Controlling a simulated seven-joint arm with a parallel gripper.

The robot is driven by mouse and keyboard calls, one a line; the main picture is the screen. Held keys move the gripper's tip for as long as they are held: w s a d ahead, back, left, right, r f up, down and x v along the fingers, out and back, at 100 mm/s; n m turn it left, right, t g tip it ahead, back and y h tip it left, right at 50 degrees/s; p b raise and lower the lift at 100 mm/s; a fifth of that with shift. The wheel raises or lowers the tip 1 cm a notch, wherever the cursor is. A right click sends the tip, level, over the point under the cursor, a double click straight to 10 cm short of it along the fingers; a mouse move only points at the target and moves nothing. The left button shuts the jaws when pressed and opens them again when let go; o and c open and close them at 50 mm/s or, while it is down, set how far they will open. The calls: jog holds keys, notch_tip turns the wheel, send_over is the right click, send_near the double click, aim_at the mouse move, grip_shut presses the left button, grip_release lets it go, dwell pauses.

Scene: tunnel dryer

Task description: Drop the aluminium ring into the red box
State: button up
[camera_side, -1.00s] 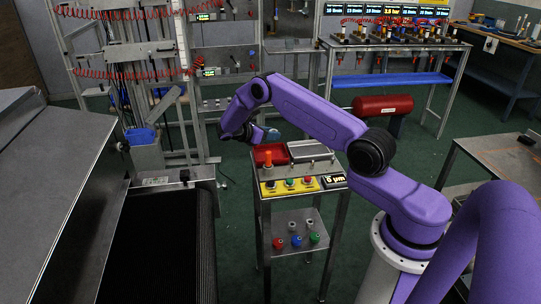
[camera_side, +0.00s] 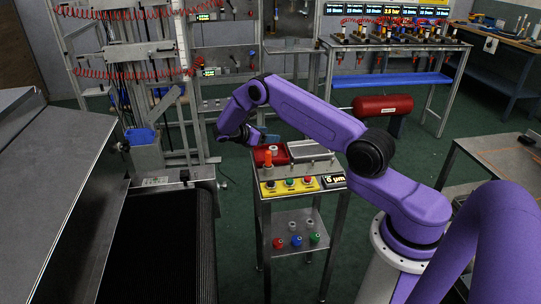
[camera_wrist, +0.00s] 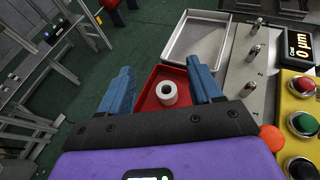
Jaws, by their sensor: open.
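The aluminium ring (camera_wrist: 167,93) is a short pale cylinder with a dark hole. It rests inside the red box (camera_wrist: 148,103), hole facing up, and shows small in the side view (camera_side: 273,149). The red box (camera_side: 262,157) is a shallow tray on top of the small metal stand. My gripper (camera_wrist: 160,68) is open, its blue fingers spread on either side of the ring in the wrist view, with nothing between them. In the side view my gripper (camera_side: 262,138) is above the back of the box.
A grey metal tray (camera_wrist: 222,68) is beside the red box. Metal pegs (camera_wrist: 253,52), a yellow button panel (camera_wrist: 300,122) and an orange knob (camera_wrist: 270,138) stand close by. A conveyor (camera_side: 158,250) lies to the left in the side view.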

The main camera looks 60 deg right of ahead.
jog(key=v, duration=1.6)
jog(key=s+a+r+t+y, duration=0.25)
jog(key=s+a+r, duration=0.25)
jog(key=s+a, duration=0.3)
jog(key=s+a+r+t+y, duration=0.2)
jog(key=s+a+r+y, duration=0.25)
jog(key=a, duration=0.45)
jog(key=s+r+m+y, duration=0.1)
jog(key=s+y, duration=0.5)
jog(key=s, duration=2.4)
jog(key=shift+a+m, duration=0.2)
jog(key=shift+m, duration=0.3)
jog(key=shift+r, duration=0.1)
